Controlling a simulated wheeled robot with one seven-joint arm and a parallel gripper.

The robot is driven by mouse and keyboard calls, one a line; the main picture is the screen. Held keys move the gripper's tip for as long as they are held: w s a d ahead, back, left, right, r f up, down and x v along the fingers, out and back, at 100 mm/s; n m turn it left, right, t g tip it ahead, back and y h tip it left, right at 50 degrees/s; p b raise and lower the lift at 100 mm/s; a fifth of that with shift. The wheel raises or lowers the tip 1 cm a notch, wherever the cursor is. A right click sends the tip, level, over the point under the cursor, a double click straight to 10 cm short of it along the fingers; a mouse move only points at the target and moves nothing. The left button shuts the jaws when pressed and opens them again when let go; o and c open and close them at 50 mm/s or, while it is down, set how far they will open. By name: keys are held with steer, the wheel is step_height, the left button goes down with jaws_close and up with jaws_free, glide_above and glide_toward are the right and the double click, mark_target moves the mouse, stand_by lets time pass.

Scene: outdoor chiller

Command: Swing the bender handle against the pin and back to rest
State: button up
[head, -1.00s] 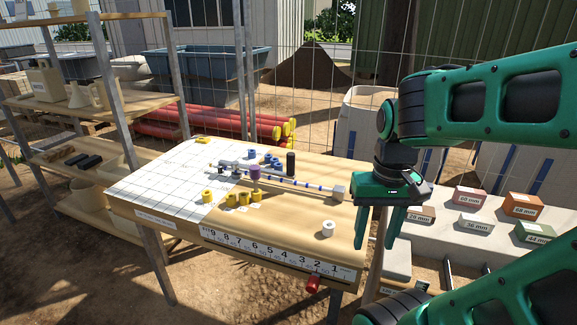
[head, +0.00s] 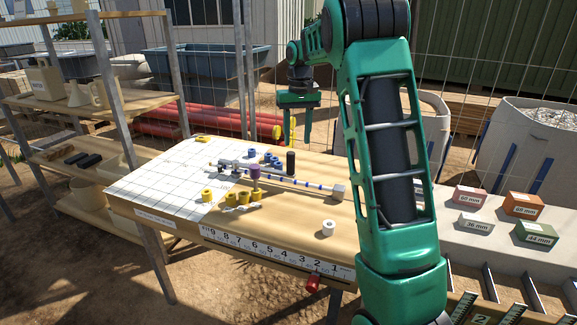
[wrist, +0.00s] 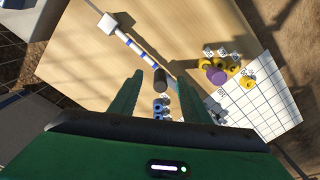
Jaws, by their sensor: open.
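The bender lies on the table, with a grey body (head: 232,166) at its left end. A purple upright cylinder (head: 255,172) stands beside the body; I cannot tell whether it is the pin. A black upright grip (head: 291,162), seemingly the handle's, stands behind the blue-striped white rod (head: 300,184). The rod ends in a pale block (head: 338,192). My gripper (head: 298,138) is open and empty, pointing down above the table's far side. In the wrist view the black grip (wrist: 160,80) shows between the open fingers, lower down and apart from them.
Yellow rollers (head: 231,200) stand in front of the bender and blue ones (head: 271,159) behind it. A white roller (head: 328,229) stands at the front right. Wire fence lies behind; shelves (head: 90,95) stand left, labelled blocks (head: 523,205) right. The table's front right is mostly clear.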

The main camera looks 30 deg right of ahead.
mark_target(291, 163)
steer(key=w, duration=0.1)
steer(key=w+f, duration=0.1)
steer(key=w, duration=0.1)
steer(key=shift+w+d+f, duration=0.15)
steer(key=shift+w+f, duration=0.05)
steer(key=shift+w+f+n, duration=0.3)
steer(key=shift+w+f, duration=0.1)
step_height(291, 163, down, 10)
steer(key=shift+f, duration=0.2)
jaws_close()
stand_by(1.0)
